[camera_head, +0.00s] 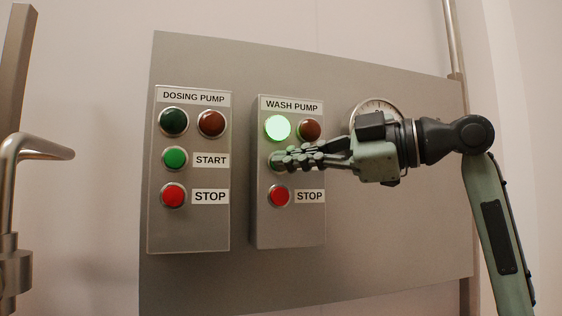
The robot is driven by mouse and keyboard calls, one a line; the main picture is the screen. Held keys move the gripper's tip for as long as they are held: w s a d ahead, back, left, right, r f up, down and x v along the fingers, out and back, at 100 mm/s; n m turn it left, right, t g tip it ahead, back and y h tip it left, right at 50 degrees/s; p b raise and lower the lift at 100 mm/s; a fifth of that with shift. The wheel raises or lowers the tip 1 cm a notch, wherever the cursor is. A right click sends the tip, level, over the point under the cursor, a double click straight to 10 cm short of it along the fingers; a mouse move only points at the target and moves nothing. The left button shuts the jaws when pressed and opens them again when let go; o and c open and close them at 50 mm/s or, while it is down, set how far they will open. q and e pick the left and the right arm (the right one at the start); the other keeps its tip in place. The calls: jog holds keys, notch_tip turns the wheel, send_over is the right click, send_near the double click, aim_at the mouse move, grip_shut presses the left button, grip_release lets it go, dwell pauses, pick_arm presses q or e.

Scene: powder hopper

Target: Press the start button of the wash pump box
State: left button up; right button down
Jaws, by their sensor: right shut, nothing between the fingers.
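The wash pump box (290,225) is the right one of two grey boxes on a metal panel, under a "WASH PUMP" label. Its green lamp (278,127) at upper left is lit bright; the red lamp (309,130) beside it is dark. My right gripper (279,160) reaches in from the right, shut and empty. I cannot tell whether the fingertips touch the button. My left gripper is not in view.
The dosing pump box (190,230) is to the left, with a green start button (174,159), a red stop button (173,195) and unlit lamps. A round gauge (372,104) is partly behind my right gripper. A metal handle (40,148) juts in at far left.

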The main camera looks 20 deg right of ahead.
jog(key=shift+s, duration=0.8)
jog(key=shift+s+d+b, duration=0.1)
jog(key=shift+s+b, duration=0.2)
jog(key=shift+s, duration=2.2)
jog(key=shift+f, duration=0.1)
